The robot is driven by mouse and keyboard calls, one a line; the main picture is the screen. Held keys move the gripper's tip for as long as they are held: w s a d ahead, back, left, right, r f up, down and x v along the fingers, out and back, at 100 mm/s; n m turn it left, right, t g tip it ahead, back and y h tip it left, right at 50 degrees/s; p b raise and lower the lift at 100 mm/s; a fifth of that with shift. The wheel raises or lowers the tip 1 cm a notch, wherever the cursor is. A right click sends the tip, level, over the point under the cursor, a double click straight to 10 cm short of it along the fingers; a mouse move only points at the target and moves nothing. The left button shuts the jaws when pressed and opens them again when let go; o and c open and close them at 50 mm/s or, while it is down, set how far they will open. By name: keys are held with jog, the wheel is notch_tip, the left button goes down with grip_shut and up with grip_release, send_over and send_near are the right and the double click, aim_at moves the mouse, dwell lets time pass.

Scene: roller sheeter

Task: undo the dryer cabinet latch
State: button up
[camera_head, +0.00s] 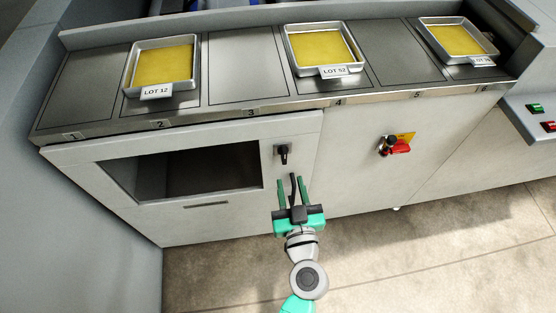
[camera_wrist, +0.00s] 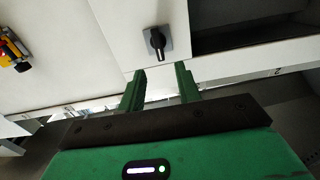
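The latch (camera_head: 283,154) is a small black turn handle on a grey plate, on the right side of the dryer cabinet door (camera_head: 225,209). Its handle stands roughly upright in the head view. The latch also shows in the wrist view (camera_wrist: 157,42), ahead of the fingertips. My gripper (camera_head: 291,181) is below the latch in the head view and apart from it. Its two green fingers are spread. In the wrist view the gap between the fingertips (camera_wrist: 159,70) is empty. A narrow dark shape shows between the fingers in the head view; I cannot tell what it is.
The door has a dark window (camera_head: 200,171) left of the latch. A red rotary switch (camera_head: 397,146) on a yellow plate is to the right. Above, a metal counter (camera_head: 240,68) carries several trays of yellow sheet. Floor (camera_head: 430,250) in front is clear.

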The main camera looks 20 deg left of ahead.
aim_at(285, 156)
jog(key=x, duration=0.7)
jog(key=shift+w+a+r+b, duration=0.2)
jog(key=shift+w+b, duration=0.1)
jog(key=shift+b, duration=0.1)
grip_shut()
